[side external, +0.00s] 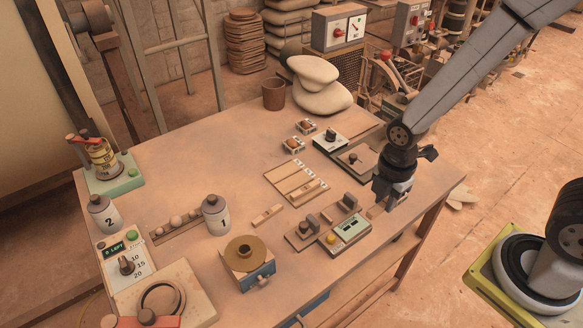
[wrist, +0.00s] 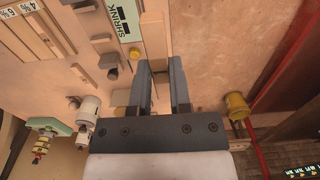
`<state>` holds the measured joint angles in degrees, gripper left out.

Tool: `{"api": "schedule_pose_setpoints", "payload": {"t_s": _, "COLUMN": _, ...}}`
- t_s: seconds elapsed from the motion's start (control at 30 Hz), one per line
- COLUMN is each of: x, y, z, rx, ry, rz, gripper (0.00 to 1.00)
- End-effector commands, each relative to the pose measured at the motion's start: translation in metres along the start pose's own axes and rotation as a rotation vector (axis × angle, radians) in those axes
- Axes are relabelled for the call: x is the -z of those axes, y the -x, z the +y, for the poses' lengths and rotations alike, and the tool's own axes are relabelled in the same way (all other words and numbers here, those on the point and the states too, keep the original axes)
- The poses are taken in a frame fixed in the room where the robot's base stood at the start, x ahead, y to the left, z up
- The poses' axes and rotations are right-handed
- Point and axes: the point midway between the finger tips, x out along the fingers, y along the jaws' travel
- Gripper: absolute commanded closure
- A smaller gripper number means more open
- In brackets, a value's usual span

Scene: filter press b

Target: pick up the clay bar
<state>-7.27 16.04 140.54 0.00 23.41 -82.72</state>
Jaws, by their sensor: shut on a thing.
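My gripper (side external: 385,200) is low over the right part of the table, just right of the green-faced shrink gauge. In the wrist view its two dark fingers (wrist: 161,66) are closed on a tan clay bar (wrist: 154,38), which extends beyond the fingertips beside the gauge. In the side view only a small end of the bar (side external: 375,211) shows under the jaws; the fingers hide the rest. I cannot tell whether the bar touches the table.
The shrink gauge (side external: 349,229) and a wooden block fixture (side external: 308,235) stand close to the left of my gripper. A slatted board (side external: 287,182), a loose small bar (side external: 267,215) and a brass-topped blue press (side external: 246,262) lie further left. The table's right edge is near.

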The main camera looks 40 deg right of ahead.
Motion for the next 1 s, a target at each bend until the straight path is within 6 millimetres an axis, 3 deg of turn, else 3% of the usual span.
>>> {"api": "schedule_pose_setpoints", "payload": {"t_s": 0.3, "x": -0.002, "y": 0.008, "z": -0.018, "rx": 0.0, "ry": 0.0, "rz": 0.0, "gripper": 1.0}}
{"api": "schedule_pose_setpoints", "payload": {"t_s": 1.0, "x": -0.002, "y": 0.009, "z": -0.02, "rx": 0.0, "ry": 0.0, "rz": 0.0, "gripper": 1.0}}
